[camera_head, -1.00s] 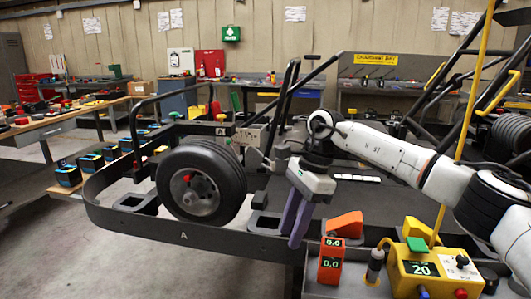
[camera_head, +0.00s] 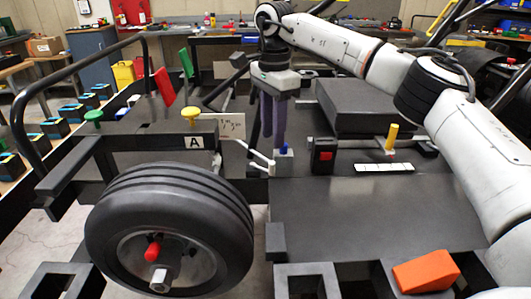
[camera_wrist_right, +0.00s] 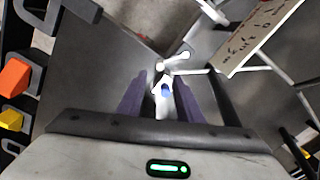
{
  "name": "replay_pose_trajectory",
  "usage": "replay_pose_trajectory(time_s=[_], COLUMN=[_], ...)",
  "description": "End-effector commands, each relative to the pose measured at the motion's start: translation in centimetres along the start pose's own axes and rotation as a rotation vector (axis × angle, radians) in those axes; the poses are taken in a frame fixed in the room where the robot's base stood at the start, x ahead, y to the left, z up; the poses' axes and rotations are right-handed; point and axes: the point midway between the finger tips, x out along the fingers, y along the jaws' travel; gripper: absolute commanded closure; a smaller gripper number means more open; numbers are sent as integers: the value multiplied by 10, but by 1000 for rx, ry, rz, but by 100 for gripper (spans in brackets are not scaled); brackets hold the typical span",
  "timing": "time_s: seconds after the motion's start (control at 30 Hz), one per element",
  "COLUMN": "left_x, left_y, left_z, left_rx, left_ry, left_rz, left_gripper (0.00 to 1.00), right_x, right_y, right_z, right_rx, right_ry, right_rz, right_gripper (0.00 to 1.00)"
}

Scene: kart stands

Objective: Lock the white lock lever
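The white lever (camera_head: 257,154) is a thin bent rod behind the wheel, running from beside the block marked A to a small pale block with a blue top (camera_head: 284,153). My right gripper (camera_head: 272,142) points down with its purple fingers just above and beside that blue-topped piece. In the right wrist view the fingers (camera_wrist_right: 160,95) are apart, with a white piece bearing a blue spot (camera_wrist_right: 165,89) seen between them. White rods (camera_wrist_right: 172,63) spread out beyond the fingertips. I cannot tell whether the fingers touch anything. My left gripper is not in view.
A black wheel (camera_head: 168,228) with a red-tipped stud stands in front. A sign plate (camera_head: 224,125) stands close left of the gripper. Yellow (camera_head: 191,114) and green (camera_head: 93,116) knobs are at left. A black box with a red button (camera_head: 323,154) and an orange wedge (camera_head: 426,272) are at right.

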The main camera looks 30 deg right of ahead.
Motion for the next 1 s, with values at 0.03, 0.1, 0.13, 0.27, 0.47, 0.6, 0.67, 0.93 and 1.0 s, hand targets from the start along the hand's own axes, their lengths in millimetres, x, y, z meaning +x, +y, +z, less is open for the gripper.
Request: replay_pose_trajectory(time_s=[0.03,0.1,0.13,0.27,0.47,0.6,0.67,0.93,1.0], left_x=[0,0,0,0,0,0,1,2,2], left_y=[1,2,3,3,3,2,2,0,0], left_z=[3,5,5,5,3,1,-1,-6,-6], left_rx=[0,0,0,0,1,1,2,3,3], left_ry=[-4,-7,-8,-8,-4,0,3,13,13], left_rz=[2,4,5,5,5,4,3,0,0], left_gripper=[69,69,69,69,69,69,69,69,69], right_x=[12,26,32,54,76,81,81,81,80], right_y=[1,1,1,1,1,0,0,0,0], right_z=[0,-1,0,0,0,0,0,0,1], right_rx=[-1,1,0,1,0,0,0,0,0], right_ry=[1,1,0,0,-1,-1,-1,-1,-1], right_rz=[3,4,4,3,1,0,0,0,0], right_gripper=[67,67,67,67,67,67,67,86,98])
